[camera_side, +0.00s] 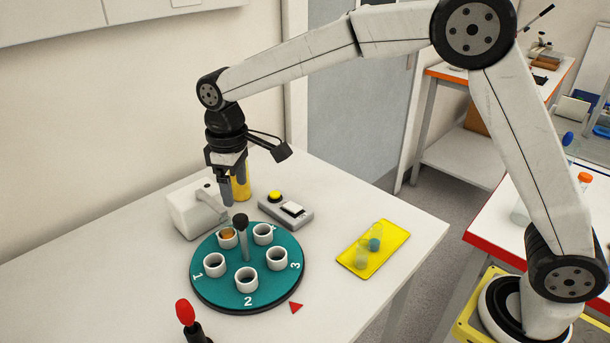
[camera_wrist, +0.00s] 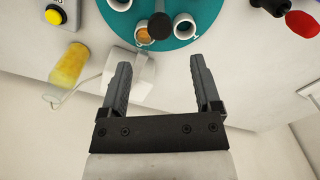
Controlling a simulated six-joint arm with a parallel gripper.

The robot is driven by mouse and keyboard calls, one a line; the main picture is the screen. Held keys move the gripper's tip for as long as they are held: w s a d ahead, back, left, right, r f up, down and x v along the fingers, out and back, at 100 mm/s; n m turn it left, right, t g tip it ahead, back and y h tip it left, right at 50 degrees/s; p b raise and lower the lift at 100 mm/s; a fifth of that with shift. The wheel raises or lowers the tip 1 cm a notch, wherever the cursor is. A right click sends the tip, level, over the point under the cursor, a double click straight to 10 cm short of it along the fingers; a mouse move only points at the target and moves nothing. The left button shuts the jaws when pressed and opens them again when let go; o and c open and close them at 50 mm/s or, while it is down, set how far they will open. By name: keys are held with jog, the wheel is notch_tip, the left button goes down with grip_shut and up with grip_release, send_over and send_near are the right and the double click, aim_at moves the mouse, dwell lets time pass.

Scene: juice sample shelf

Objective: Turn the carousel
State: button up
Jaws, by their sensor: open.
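The carousel (camera_side: 222,281) is a teal disc on the white table, with several white cups around a dark-knobbed centre post (camera_side: 242,236). The numbers 1, 2 and 3 show on its rim, with 2 toward the front, close to a red triangle (camera_side: 295,307) on the table. One cup at the back holds something orange (camera_side: 227,234). My gripper (camera_side: 235,202) points down above the back of the carousel, open and empty. In the wrist view, the gripper (camera_wrist: 158,80) has its fingers wide apart, with the carousel (camera_wrist: 185,38) and its knob (camera_wrist: 160,26) beyond the fingertips.
A white device (camera_side: 190,212) stands behind the carousel at left, near a yellow jar (camera_side: 242,182). A box with a yellow button (camera_side: 275,196) stands behind right. A yellow tray (camera_side: 388,238) with small vials lies right. A red-knobbed lever (camera_side: 185,312) stands in front. The table's left is clear.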

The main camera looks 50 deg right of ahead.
aim_at(240, 217)
jog(key=shift+f, duration=3.85)
grip_shut()
